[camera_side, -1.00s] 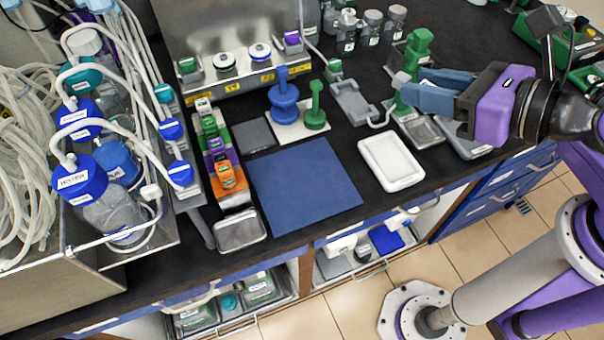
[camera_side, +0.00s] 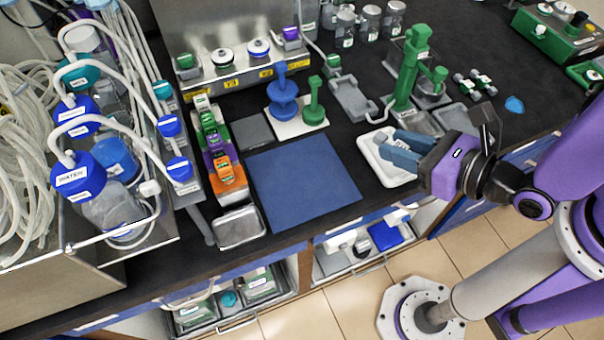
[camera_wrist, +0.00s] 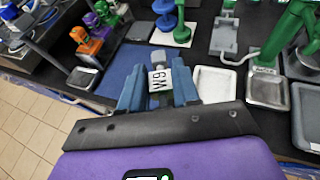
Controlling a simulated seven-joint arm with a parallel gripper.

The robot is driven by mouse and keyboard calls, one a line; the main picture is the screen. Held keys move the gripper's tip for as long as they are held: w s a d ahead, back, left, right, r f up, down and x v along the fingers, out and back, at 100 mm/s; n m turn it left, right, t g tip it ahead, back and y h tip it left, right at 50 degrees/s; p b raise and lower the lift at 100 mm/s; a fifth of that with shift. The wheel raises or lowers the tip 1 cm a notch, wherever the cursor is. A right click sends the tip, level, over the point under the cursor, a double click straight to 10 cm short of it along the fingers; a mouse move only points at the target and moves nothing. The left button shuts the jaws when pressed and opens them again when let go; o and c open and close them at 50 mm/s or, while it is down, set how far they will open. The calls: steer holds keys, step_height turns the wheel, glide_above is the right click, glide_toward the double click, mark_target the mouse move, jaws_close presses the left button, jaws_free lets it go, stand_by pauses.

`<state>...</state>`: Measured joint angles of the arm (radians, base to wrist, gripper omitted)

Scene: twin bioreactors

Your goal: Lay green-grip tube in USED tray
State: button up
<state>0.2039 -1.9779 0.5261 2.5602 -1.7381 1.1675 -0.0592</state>
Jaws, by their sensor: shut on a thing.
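My gripper (camera_side: 390,148) is over the white tray (camera_side: 369,160) in the side view, its blue fingers close above it. In the wrist view, the fingers are shut on a small labelled tube (camera_wrist: 160,79) with a white tag and a grey end. The lower part of this tube is hidden, and I cannot see a green grip on it. The white tray also shows in the wrist view (camera_wrist: 214,84), just right of the fingers. A steel tray (camera_wrist: 267,90) with a small label is right of it. I cannot read which tray is marked USED.
A blue mat (camera_side: 300,185) lies left of the white tray. A tall green stand (camera_side: 407,75) rises behind the trays. A rack of coloured blocks (camera_side: 218,150) and a steel tray (camera_side: 240,228) are farther left.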

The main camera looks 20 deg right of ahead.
steer(key=w+a+f, duration=0.4)
steer(key=w+a, duration=0.2)
glide_above(316, 174)
step_height(316, 174, down, 6)
steer(key=shift+s+d+r, duration=0.1)
steer(key=shift+f, duration=1.7)
steer(key=shift+f, duration=0.15)
steer(key=o, duration=1)
steer(key=shift+o, duration=0.2)
